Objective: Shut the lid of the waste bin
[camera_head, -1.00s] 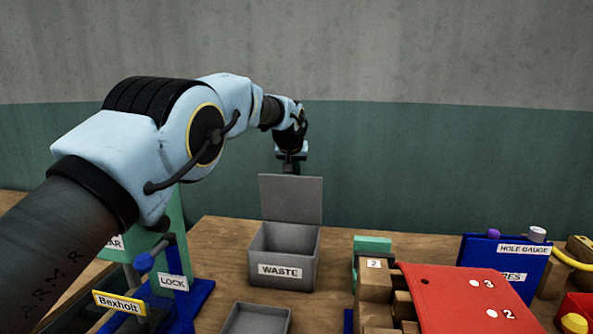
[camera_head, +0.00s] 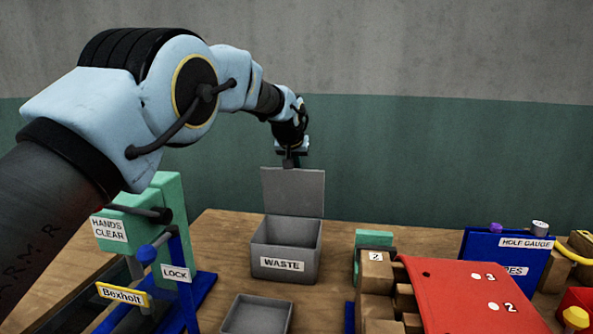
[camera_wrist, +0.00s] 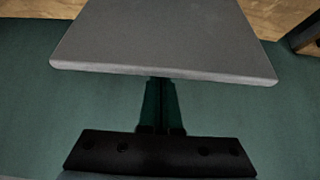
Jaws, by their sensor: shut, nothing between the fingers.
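The grey waste bin (camera_head: 285,264), labelled WASTE, stands on the wooden bench in the head view. Its lid (camera_head: 293,192) is up, nearly upright at the bin's back edge. My gripper (camera_head: 288,163) is shut and empty, at the lid's top edge and partly hidden behind it in the head view. In the wrist view the lid (camera_wrist: 165,40) fills the upper middle, and the gripper fingers (camera_wrist: 161,90) reach to its near edge. I cannot tell whether they touch it.
A green press (camera_head: 165,215) with a blue lock stand is left of the bin. A grey tray (camera_head: 258,315) lies in front. Brown blocks (camera_head: 376,275) and a red panel (camera_head: 450,290) are to the right. A wall stands behind the bench.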

